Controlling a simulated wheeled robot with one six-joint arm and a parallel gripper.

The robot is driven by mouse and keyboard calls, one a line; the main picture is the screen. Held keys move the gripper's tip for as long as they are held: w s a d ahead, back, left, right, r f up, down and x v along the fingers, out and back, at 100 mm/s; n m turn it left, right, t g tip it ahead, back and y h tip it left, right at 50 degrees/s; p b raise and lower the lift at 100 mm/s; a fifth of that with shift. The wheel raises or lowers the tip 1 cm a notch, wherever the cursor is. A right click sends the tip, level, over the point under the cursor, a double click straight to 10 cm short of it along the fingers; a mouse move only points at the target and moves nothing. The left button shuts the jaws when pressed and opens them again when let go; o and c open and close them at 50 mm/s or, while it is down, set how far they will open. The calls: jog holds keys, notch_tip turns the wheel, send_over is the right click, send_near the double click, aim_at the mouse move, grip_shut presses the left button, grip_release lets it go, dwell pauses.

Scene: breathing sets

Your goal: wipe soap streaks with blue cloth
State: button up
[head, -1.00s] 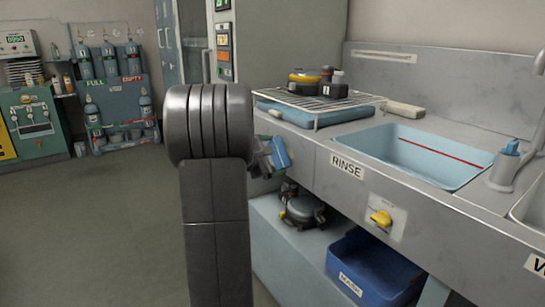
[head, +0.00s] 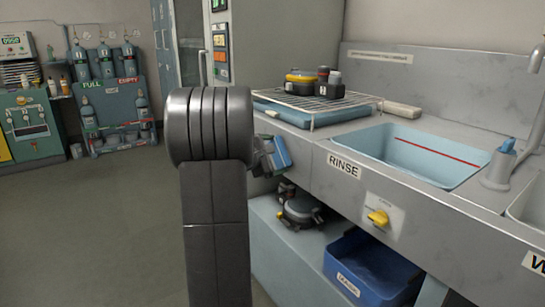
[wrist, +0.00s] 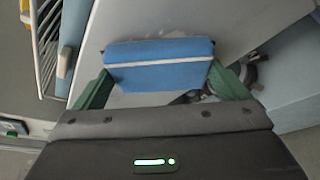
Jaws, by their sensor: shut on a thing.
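My gripper (wrist: 158,85) is shut on a folded blue cloth (wrist: 158,64) with a white stripe; its green fingers press the cloth from both sides. In the head view the blue cloth (head: 279,152) shows small beside my arm, in front of the left end of the grey sink counter (head: 330,142). My arm hides most of the gripper there. In the wrist view a pale grey surface lies behind the cloth; I cannot tell whether they touch. I cannot make out soap streaks in either view.
A wire rack (head: 318,98) with yellow and dark items stands on the counter, left of the light-blue rinse basin (head: 400,153). A faucet (head: 503,160) is at the right. Below are a dark round device (head: 300,210) and a blue bin (head: 365,268). The floor at left is clear.

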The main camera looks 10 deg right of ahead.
aim_at(283, 157)
jog(key=shift+w+d, duration=0.1)
jog(key=shift+d, duration=0.1)
jog(key=shift+s+d+f+b, duration=0.1)
jog(key=shift+s+d+b, duration=0.05)
jog(key=shift+s+b, duration=0.3)
jog(key=shift+s+d+b, duration=0.25)
jog(key=shift+s+b, duration=0.35)
jog(key=shift+s, duration=0.15)
jog(key=shift+s+d+b, duration=0.2)
jog(key=shift+s+b, duration=0.35)
jog(key=shift+s, duration=0.15)
jog(key=shift+d, duration=0.1)
jog(key=shift+b, duration=0.3)
jog(key=shift+w, duration=0.25)
jog(key=shift+w+a+r+p, duration=0.1)
jog(key=shift+w+a+p, duration=0.15)
jog(key=shift+w, duration=0.6)
jog(key=shift+w+a+r+p, duration=0.15)
jog(key=shift+w+a, duration=0.2)
jog(key=shift+w, duration=0.45)
